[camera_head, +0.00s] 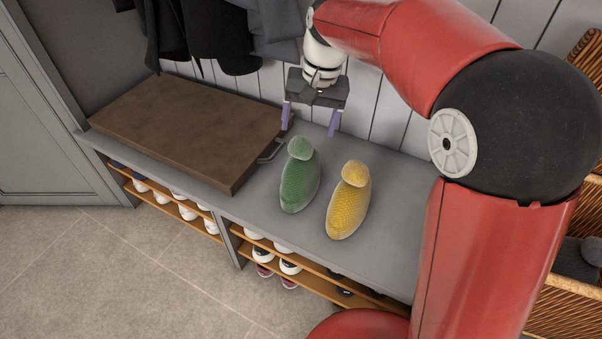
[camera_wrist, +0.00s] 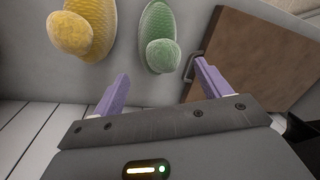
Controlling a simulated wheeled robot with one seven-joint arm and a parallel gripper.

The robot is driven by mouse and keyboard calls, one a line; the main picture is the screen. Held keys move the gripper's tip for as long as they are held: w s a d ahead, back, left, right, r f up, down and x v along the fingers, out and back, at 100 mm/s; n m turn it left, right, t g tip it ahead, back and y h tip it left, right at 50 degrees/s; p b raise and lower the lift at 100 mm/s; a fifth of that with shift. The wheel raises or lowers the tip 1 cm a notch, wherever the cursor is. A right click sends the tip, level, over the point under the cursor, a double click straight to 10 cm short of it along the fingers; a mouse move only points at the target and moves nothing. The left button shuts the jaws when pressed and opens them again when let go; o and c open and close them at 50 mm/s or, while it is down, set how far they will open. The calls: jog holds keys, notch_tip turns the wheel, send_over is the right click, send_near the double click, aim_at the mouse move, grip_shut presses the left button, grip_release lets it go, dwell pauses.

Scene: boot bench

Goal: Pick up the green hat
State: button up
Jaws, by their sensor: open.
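The green hat (camera_head: 299,182) is a knitted beanie with a pompom, lying on the grey bench top. Its pompom end points toward the back wall. A matching yellow hat (camera_head: 348,205) lies just to its right. My gripper (camera_head: 311,118) is open and empty, above the back of the bench behind the green hat. In the wrist view the green hat (camera_wrist: 158,35) is beyond the open fingers (camera_wrist: 160,85), roughly centred between them and not touched. The yellow hat (camera_wrist: 83,30) shows to the left there.
A brown board-like slab (camera_head: 185,125) with a dark metal handle (camera_head: 271,150) lies on the bench left of the green hat. Dark clothes hang above it. Shelves with shoes (camera_head: 290,266) are below the bench top (camera_head: 395,245). Wicker baskets (camera_head: 565,310) stand at the right.

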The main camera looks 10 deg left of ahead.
aim_at(302, 141)
jog(key=f, duration=0.3)
jog(key=a+f, duration=0.1)
jog(key=f, duration=0.1)
jog(key=shift+a+f, duration=0.2)
jog(key=shift+f, duration=0.2)
jog(key=c, duration=1.4)
